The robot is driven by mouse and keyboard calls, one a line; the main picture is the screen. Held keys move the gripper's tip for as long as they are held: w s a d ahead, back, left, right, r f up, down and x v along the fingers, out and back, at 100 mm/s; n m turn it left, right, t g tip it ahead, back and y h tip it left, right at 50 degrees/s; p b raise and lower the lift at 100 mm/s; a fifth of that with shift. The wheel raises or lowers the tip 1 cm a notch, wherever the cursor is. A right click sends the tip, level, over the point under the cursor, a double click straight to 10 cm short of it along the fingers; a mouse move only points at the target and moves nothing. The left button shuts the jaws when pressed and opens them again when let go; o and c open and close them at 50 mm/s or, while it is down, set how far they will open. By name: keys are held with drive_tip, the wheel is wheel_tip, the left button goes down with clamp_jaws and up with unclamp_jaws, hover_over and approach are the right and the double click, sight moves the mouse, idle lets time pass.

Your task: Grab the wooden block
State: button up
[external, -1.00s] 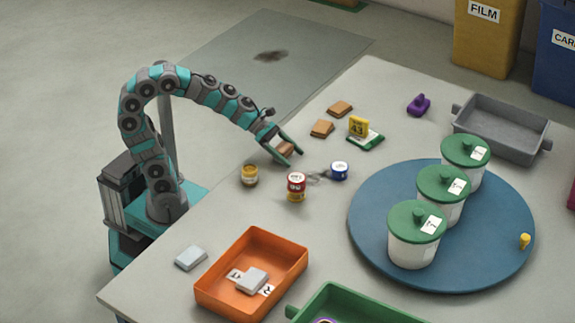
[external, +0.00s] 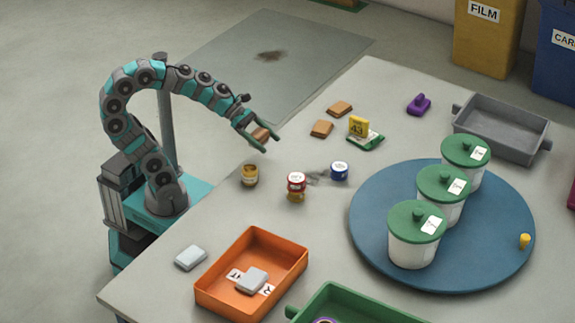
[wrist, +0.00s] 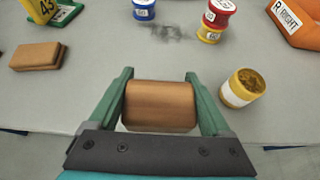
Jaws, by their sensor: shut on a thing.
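A brown wooden block (wrist: 160,105) sits between the two green fingers of my gripper (wrist: 160,92) in the wrist view, with a finger against each side. In the external view my gripper (external: 267,138) holds the same block (external: 261,134) in the air by the table's left edge. Two similar brown blocks, one nearer (external: 321,128) and one farther (external: 340,108), lie on the table to the right of my gripper. One brown block (wrist: 36,56) also shows at the left in the wrist view.
A mustard-topped jar (external: 250,175), stacked red and yellow tins (external: 296,185) and a blue tin (external: 340,171) stand near my gripper. An orange tray (external: 208,292) is at the front. A blue round board (external: 365,245) bears white tubs with green lids.

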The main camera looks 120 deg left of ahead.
drive_tip(key=s+d, duration=0.2)
drive_tip(key=s, duration=0.5)
drive_tip(key=shift+s+d+r, duration=0.2)
drive_tip(key=shift+d+r, duration=0.1)
drive_tip(key=shift+r, duration=0.05)
